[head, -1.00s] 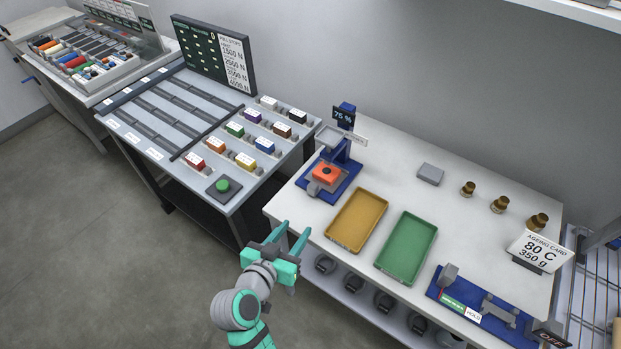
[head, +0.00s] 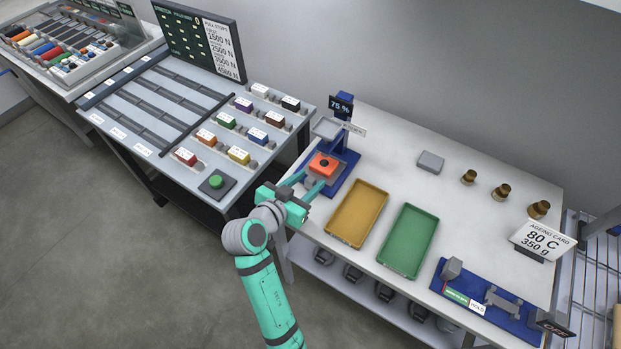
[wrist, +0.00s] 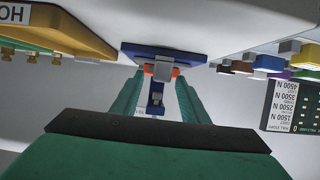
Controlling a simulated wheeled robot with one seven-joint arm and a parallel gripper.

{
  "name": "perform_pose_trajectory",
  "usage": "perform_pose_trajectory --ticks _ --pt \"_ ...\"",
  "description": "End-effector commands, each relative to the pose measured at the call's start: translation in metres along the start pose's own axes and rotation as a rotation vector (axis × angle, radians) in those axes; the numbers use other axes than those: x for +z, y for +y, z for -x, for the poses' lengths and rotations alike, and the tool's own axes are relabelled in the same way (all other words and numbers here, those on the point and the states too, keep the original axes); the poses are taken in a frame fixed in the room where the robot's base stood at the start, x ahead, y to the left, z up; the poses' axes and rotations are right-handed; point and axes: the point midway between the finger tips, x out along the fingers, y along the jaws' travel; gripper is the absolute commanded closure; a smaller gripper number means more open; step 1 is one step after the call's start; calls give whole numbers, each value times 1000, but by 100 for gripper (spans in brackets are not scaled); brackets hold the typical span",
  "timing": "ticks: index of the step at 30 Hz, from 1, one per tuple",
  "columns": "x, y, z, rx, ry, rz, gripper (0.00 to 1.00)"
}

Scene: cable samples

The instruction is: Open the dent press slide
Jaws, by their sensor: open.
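The dent press stands at the left end of the white table, with a blue base (head: 350,163), a post and a 75 % display (head: 341,106). An orange block (head: 324,164) with a dark round spot sits low on it. My gripper (head: 312,183) is open at the press's front edge, fingers pointing toward the orange block. In the wrist view, the fingers (wrist: 158,88) lie either side of a grey piece (wrist: 166,72) in front of the orange block (wrist: 149,69). The grey piece is mostly hidden in the head view. I cannot tell whether the fingers touch it.
A yellow tray (head: 357,215) and a green tray (head: 408,241) lie right of the press. A grey block (head: 430,162) and brass weights (head: 501,192) stand farther back. The bench with coloured blocks and a green button (head: 217,181) is close on the left.

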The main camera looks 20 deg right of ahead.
Motion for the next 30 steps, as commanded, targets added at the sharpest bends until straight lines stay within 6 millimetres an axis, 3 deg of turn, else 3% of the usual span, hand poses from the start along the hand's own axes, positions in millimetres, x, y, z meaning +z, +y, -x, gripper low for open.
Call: perform_pose_trajectory --ticks 6,15,16,21,30 --pt "0 -1 -16 -2 0 1 59" --pt "0 -1 -19 -2 0 1 59" --pt "0 -1 -19 -2 0 1 62" --pt "0 -1 -19 -2 0 1 100" --pt "3 7 -12 13 0 -3 100"
